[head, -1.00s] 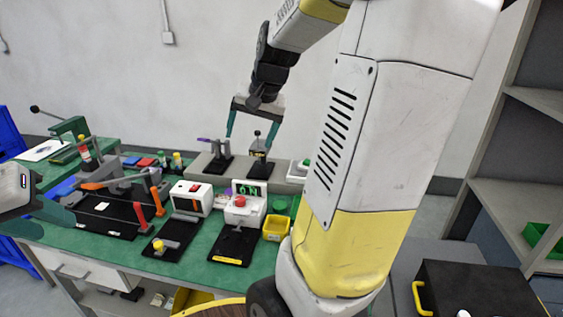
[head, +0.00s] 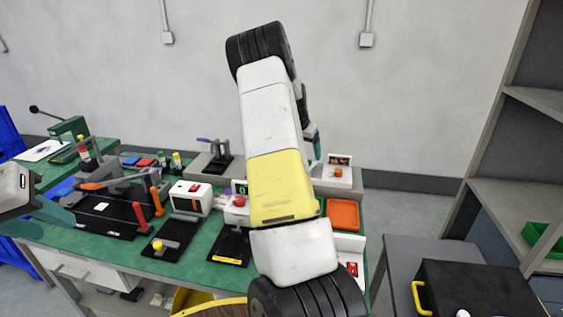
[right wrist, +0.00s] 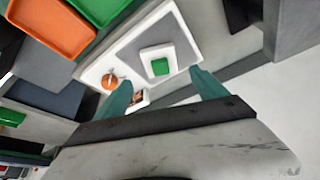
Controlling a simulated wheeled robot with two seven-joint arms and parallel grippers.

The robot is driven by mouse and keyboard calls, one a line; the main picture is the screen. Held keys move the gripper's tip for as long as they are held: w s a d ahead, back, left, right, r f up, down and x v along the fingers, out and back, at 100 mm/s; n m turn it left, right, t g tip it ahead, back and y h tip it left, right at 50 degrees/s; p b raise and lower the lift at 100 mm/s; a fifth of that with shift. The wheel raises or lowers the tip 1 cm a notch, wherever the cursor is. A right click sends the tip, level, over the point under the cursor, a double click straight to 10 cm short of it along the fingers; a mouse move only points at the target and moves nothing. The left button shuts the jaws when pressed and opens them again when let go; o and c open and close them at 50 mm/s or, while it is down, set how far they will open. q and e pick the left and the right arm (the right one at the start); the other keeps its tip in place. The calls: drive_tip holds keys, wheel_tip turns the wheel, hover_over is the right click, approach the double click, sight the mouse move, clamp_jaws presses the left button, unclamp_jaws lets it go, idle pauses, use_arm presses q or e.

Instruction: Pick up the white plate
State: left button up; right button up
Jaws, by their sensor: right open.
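In the right wrist view, a small white square plate (right wrist: 145,57) with a green square on it lies on a white-rimmed grey fixture (right wrist: 186,23). I take it for the white plate. My right gripper (right wrist: 160,77) is open, with its teal fingers on either side of the plate in this view and nothing between them. Whether they are level with it I cannot tell. In the head view my right arm hides the plate and most of the right gripper; a teal finger (head: 315,146) shows. My left gripper (head: 42,217) is at the left edge, its fingers apart and empty.
An orange tray (head: 342,214) and a white fixture with an orange part (head: 338,173) are at the bench's right end. A white box with a red switch (head: 192,197) stands mid-bench. A grey table with a black case (head: 480,288) and shelves (head: 520,195) are to the right.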

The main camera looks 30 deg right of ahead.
drive_tip(key=x, duration=0.2)
drive_tip(key=a+x, duration=0.1)
drive_tip(key=x, duration=0.2)
drive_tip(key=shift+s+f, duration=0.15)
drive_tip(key=shift+f, duration=0.15)
drive_tip(key=shift+d+f, duration=0.2)
drive_tip(key=shift+f, duration=0.2)
drive_tip(key=shift+r, duration=0.1)
drive_tip(key=c, duration=1.6)
